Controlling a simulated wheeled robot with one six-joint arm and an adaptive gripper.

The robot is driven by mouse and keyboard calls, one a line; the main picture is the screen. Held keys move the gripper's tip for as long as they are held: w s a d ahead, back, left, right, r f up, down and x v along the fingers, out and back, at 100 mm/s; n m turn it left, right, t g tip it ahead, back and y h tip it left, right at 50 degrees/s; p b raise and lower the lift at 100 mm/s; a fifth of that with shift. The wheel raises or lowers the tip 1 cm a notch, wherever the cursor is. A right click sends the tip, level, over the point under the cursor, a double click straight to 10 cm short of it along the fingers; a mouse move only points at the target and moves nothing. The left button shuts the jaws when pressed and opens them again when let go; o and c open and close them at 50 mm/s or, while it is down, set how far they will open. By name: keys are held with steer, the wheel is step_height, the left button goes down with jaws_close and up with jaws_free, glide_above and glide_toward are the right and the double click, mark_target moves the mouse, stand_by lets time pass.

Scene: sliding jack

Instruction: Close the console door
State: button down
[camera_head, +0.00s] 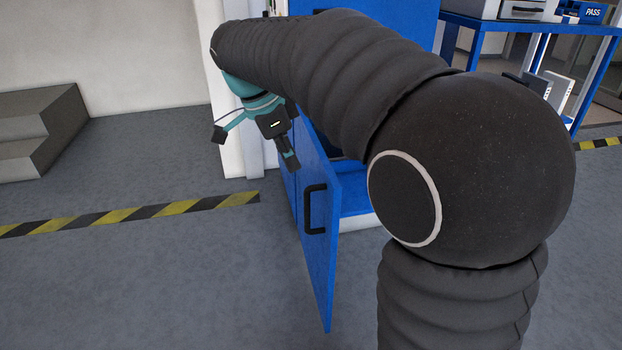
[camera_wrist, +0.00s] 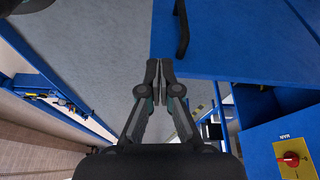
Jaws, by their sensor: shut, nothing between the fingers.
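The blue console door (camera_head: 321,235) stands open in the head view, swung out from the blue console. Its black handle (camera_head: 315,208) is on the face turned to the left. The door (camera_wrist: 245,42) also fills the upper right of the wrist view, with the handle (camera_wrist: 182,28) near its left edge. My gripper (camera_wrist: 159,68) is shut and empty. Its tips overlap the door's lower left corner in the wrist view, below the handle; I cannot tell whether they touch. In the head view it hangs up and left of the handle, and my arm hides much of the console.
A yellow plate with a red knob (camera_wrist: 291,158) is at the lower right of the wrist view. Grey steps (camera_head: 40,133) stand at the far left. A blue table (camera_head: 530,25) is at the back right. The floor left of the door is clear, with a striped line.

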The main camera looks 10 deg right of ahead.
mark_target(319, 188)
steer(key=shift+m+h, duration=0.3)
steer(key=shift+m, duration=0.6)
steer(key=x, duration=0.3)
steer(key=w+x, duration=0.1)
steer(key=x, duration=0.3)
steer(key=d+x, duration=0.1)
steer(key=x, duration=0.2)
steer(key=shift+w+d+f, duration=0.1)
steer(key=shift+w+d, duration=0.2)
steer(key=shift+w, duration=0.05)
steer(key=shift+d, duration=0.55)
